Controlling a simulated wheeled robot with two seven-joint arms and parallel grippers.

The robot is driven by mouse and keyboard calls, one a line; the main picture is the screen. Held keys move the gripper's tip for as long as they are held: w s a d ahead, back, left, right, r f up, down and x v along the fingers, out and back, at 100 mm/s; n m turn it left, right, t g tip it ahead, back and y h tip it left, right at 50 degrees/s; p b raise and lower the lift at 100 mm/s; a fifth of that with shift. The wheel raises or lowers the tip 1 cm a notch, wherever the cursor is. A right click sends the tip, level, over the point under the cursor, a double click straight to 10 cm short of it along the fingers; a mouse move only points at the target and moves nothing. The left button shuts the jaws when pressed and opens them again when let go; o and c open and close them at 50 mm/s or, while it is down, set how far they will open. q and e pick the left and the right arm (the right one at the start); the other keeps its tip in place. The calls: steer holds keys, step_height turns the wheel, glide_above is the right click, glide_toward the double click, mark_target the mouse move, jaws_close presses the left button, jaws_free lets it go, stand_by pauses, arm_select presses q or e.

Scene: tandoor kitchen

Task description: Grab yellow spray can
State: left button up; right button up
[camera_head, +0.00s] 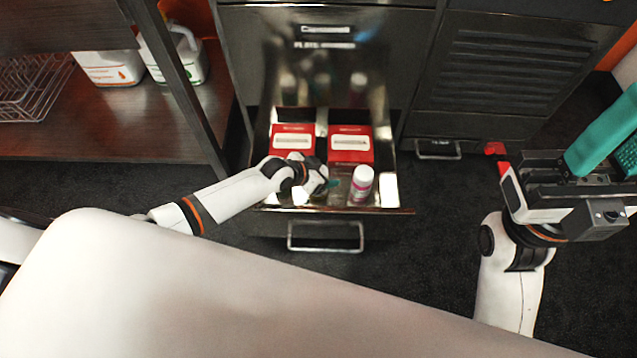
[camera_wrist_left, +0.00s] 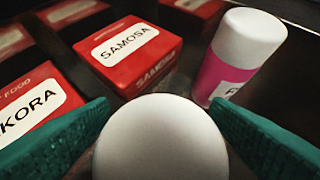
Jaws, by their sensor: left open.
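A round white cap (camera_wrist_left: 160,140) is close up in the left wrist view, between the two teal fingers of my left gripper (camera_wrist_left: 160,105). The body under this cap is hidden, and no yellow shows in either view. The fingers are open around the cap, with no clear grip. My right gripper (camera_head: 602,140) is at the far right, away from the drawer; its finger gap is unclear.
A pink can with a white cap (camera_head: 362,183) stands right of my left gripper; it also shows in the left wrist view (camera_wrist_left: 238,55). Red boxes, one marked SAMOSA (camera_wrist_left: 127,52), lie behind. White jugs (camera_head: 182,55) and a wire rack (camera_head: 35,88) are on the left shelf.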

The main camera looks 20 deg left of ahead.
arm_select(q)
steer(key=shift+r, duration=0.1)
steer(key=c, duration=1.2)
